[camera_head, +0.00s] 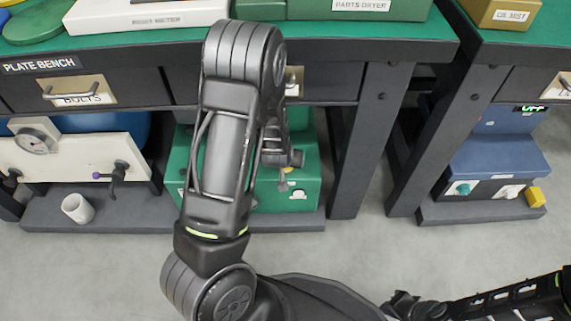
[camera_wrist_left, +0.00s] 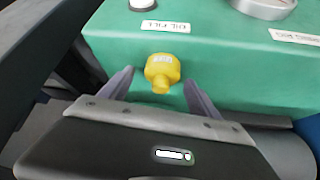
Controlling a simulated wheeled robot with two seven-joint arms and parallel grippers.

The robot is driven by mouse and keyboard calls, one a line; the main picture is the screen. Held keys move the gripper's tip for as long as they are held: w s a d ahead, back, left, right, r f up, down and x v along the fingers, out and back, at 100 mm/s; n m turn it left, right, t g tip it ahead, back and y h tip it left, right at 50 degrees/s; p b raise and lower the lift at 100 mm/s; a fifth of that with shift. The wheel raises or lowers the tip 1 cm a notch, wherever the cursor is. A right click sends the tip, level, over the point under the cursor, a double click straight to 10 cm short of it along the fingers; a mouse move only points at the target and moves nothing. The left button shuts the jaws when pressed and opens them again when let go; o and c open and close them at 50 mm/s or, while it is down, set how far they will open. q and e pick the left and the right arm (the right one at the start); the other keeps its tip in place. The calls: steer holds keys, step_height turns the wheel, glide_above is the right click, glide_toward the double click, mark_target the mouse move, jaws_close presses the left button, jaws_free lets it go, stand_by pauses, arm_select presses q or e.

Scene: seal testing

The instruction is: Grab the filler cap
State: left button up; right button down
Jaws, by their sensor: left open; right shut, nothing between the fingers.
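The filler cap (camera_wrist_left: 162,72) is a yellow, knob-like piece on the front of a green machine (camera_wrist_left: 225,70), below a white OIL FILL label (camera_wrist_left: 166,27) in the left wrist view. My left gripper (camera_wrist_left: 158,80) is open, with one finger on each side of the cap. Gaps show between cap and fingers, so it is not gripped. My right gripper (camera_head: 412,304) is shut and empty at the bottom right.
Bench legs (camera_head: 358,140) stand right of the green machine. A cream panel with a gauge (camera_head: 38,142) and a white cup (camera_head: 78,208) are on the left of the lower shelf. A blue machine (camera_head: 497,158) and yellow block (camera_head: 536,196) are at right. Open floor (camera_head: 360,250) lies in front.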

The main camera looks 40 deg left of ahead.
arm_select(q)
steer(key=shift+c, duration=0.4)
steer(key=c, duration=1.3)
steer(key=shift+r, duration=0.1)
arm_select(e)
steer(key=shift+r, duration=0.1)
